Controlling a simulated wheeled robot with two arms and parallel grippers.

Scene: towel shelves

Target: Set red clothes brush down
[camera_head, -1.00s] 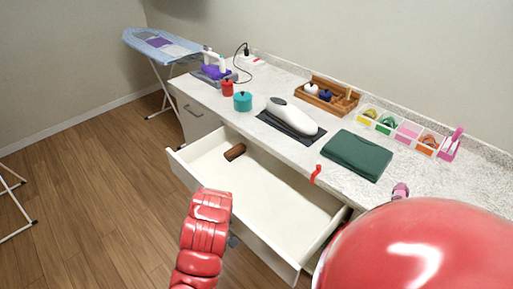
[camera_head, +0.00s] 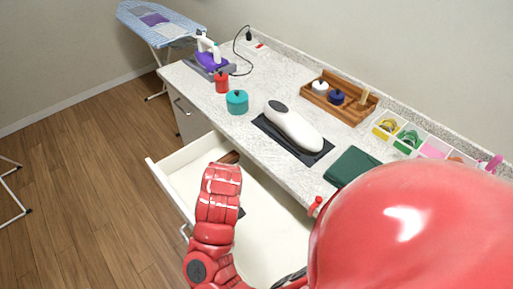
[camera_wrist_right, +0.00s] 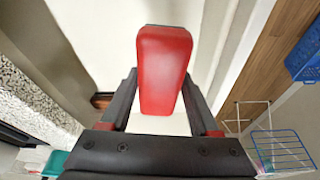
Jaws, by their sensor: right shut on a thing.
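My right gripper (camera_wrist_right: 160,98) is shut on the red clothes brush (camera_wrist_right: 164,65), with one dark finger on each side of it in the right wrist view. White drawer surfaces show behind the brush; I cannot tell its height above the floor. The open drawer (camera_head: 268,238) shows in the head view below the counter. My right arm hides the right gripper there. A small red piece (camera_head: 314,206) shows at the counter edge; I cannot tell whether it is the brush. My left forearm is over the drawer; its gripper is hidden.
A brown block-like item (camera_head: 229,158) lies in the drawer's far end. On the counter (camera_head: 262,92) are a teal pot (camera_head: 237,101), a red pot (camera_head: 221,82), a white device (camera_head: 293,126) on a dark mat, a green towel (camera_head: 352,165) and a wooden tray (camera_head: 345,110).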

